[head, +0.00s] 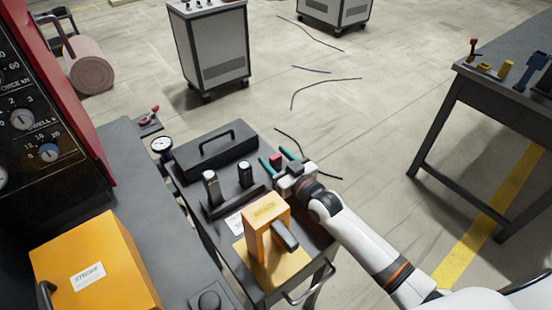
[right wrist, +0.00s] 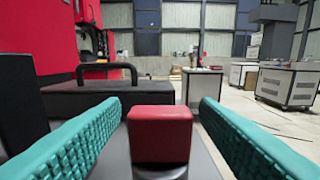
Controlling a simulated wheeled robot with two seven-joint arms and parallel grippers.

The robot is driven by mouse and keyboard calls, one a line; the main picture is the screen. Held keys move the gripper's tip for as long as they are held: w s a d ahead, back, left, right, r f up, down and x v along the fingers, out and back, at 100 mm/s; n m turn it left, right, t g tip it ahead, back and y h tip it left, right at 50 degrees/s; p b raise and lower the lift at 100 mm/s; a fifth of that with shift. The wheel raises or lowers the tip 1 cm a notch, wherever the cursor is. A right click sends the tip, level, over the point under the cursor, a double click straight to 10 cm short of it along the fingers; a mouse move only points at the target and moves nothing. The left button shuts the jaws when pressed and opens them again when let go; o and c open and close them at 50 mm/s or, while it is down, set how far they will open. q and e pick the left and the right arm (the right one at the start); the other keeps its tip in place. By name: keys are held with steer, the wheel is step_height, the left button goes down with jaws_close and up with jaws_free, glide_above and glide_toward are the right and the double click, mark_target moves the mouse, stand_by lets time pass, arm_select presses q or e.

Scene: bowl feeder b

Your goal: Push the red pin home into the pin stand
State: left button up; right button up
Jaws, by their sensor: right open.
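The red pin (head: 276,158) shows as a small red block at the back right of the dark cart top. In the right wrist view its squared red head (right wrist: 160,135) stands upright in the middle. My right gripper (head: 278,161) is open, with its teal fingers on either side of the red head and a visible gap to each finger. A grey part (right wrist: 158,173) shows just under the red head; it may be the pin stand, but most of it is hidden. I cannot tell how deep the pin sits. My left gripper is not in view.
A black case (head: 216,151) with a handle lies beside the gripper. A black holder (head: 232,202) with two upright posts and an orange block (head: 266,228) on a yellow plate stand nearer. A dial gauge (head: 162,145) is at left. Open floor lies beyond the cart.

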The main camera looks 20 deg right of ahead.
steer(key=v, duration=1.2)
steer(key=shift+b, duration=0.4)
steer(key=shift+s, duration=0.1)
